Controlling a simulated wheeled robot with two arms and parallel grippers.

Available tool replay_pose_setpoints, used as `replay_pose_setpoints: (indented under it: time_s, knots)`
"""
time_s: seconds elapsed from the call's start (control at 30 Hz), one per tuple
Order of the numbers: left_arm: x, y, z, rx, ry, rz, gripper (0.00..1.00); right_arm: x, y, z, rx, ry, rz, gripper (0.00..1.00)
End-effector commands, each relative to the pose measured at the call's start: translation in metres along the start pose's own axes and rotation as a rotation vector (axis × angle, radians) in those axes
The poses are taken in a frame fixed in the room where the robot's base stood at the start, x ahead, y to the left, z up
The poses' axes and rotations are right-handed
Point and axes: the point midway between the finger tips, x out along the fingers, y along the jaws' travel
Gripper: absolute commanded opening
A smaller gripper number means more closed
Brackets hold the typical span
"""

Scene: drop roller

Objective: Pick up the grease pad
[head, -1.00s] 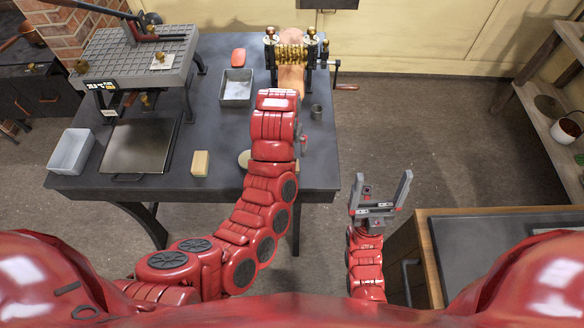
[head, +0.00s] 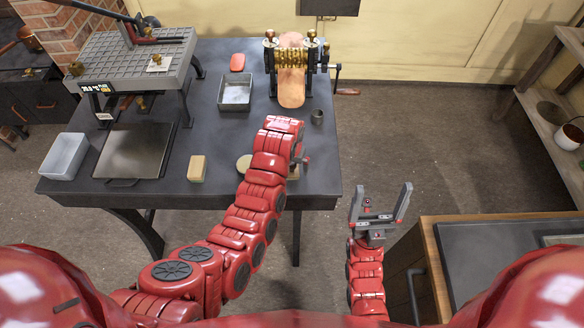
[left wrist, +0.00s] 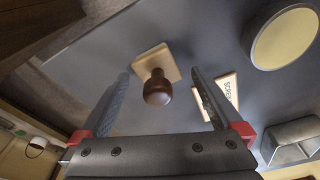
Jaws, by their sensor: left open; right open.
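The grease pad (left wrist: 158,88) appears to be the pale square pad with a round dark wooden knob in the left wrist view. It lies on the dark grey table (head: 215,190). My left gripper (left wrist: 160,74) is open and empty, pointing down, with the knob showing between its fingers and not gripped. How far the fingertips are above the pad is hard to tell. My right gripper (head: 381,190) is open and empty, fingers up, right of the table.
A round yellowish dish (head: 243,163) and a tan block (head: 197,168) lie left of my left arm. A lettered card (left wrist: 227,95) is near the right finger.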

Motion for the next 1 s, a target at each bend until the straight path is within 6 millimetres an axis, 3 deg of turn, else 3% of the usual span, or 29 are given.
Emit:
replay_pose_setpoints:
  time_s: [0.37,0.87,1.0]
  knots:
    - [0.0075,-0.0001,0.0006,-0.001,-0.001,0.0,0.98,0.0027,0.0001,-0.0004,0.0,0.0,0.0,0.9]
    - [0.0073,0.0,0.0005,-0.001,0.0,0.0,0.08,0.0027,0.0001,-0.0004,0.0,0.0,0.0,0.9]
    - [0.0072,0.0,0.0004,-0.001,0.0,0.0,0.07,0.0026,0.0001,-0.0004,0.0,0.0,0.0,0.9]
